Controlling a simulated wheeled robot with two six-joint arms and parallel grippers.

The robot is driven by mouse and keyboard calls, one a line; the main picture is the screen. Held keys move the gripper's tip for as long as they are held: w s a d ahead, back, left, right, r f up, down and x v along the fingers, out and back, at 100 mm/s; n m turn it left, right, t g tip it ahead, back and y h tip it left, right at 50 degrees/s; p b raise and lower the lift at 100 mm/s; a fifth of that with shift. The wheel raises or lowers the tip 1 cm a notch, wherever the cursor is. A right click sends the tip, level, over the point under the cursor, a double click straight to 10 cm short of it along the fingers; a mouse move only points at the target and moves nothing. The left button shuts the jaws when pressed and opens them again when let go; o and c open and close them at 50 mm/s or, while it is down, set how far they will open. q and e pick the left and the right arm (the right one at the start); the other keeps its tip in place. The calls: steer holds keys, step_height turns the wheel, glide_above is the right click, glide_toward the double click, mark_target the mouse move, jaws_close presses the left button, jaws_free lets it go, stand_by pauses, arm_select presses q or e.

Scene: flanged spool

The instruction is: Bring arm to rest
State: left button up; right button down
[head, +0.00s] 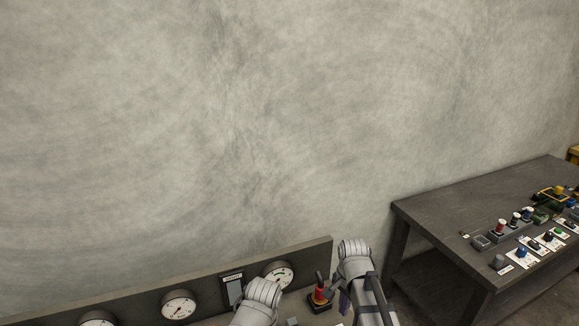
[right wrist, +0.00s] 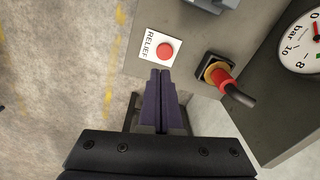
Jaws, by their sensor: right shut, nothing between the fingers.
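My right gripper (right wrist: 160,76) is shut with nothing between its dark purple fingers. It points toward a white plate marked RELIEF with a red button (right wrist: 165,51), whose contact with the fingertips I cannot judge. In the head view the right gripper (head: 345,301) shows only partly, beside the panel's right end. My left arm (head: 258,300) comes in at the bottom; its gripper fingers are out of view. A red and yellow fitting (head: 319,293) with a black handle stands just left of the right gripper. It also shows in the right wrist view (right wrist: 220,77), to the right of the fingers.
A panel (head: 210,276) carries round gauges, one of them (head: 178,305) near its middle. A dark table (head: 425,207) at the right holds several small knobs, parts and labelled plates. A bare grey wall (head: 250,120) stands behind. Open floor (right wrist: 60,70) shows left of the right gripper.

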steer(key=s+n, duration=0.6)
steer(key=n, duration=0.4)
steer(key=s+a+f+n+b, duration=0.1)
steer(key=s+a+n, duration=0.1)
steer(key=a, duration=0.3)
steer(key=s+a+f+n+h+b, duration=0.1)
steer(key=s+a+f+n+b, duration=0.1)
steer(key=a, duration=0.4)
steer(key=s+n, duration=0.1)
steer(key=s, duration=0.1)
steer(key=shift+s+a+f+g, duration=0.2)
steer(key=shift+s+g, duration=0.1)
steer(key=shift+s, duration=0.1)
